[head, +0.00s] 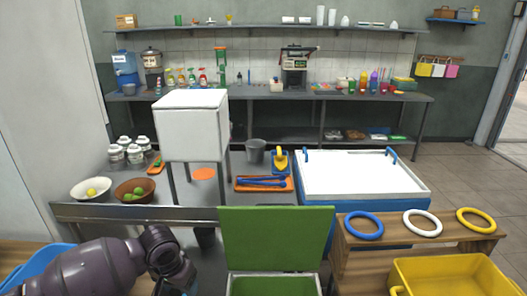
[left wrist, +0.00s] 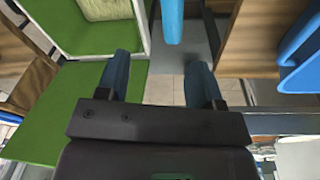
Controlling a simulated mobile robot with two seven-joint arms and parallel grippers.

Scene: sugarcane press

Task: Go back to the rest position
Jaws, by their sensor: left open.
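My left gripper (head: 178,278) is low at the left of the head view, in front of the metal table edge and left of the green-lidded box (head: 275,238). In the left wrist view the left gripper (left wrist: 161,82) has its two blue fingers apart, with nothing between them. The green box (left wrist: 85,115) lies at the left of that view, with a pale object in it. A blue rod-like thing (left wrist: 172,20) shows above the fingers; I cannot tell what it is. My right gripper is not in view.
A metal table (head: 140,213) holds a white box-like press (head: 190,125), bowls, jars and an orange tray (head: 262,184). A white-topped blue cooler (head: 365,178) stands to the right. Nearer are a wooden stand with rings (head: 420,241) and a yellow bin (head: 455,277).

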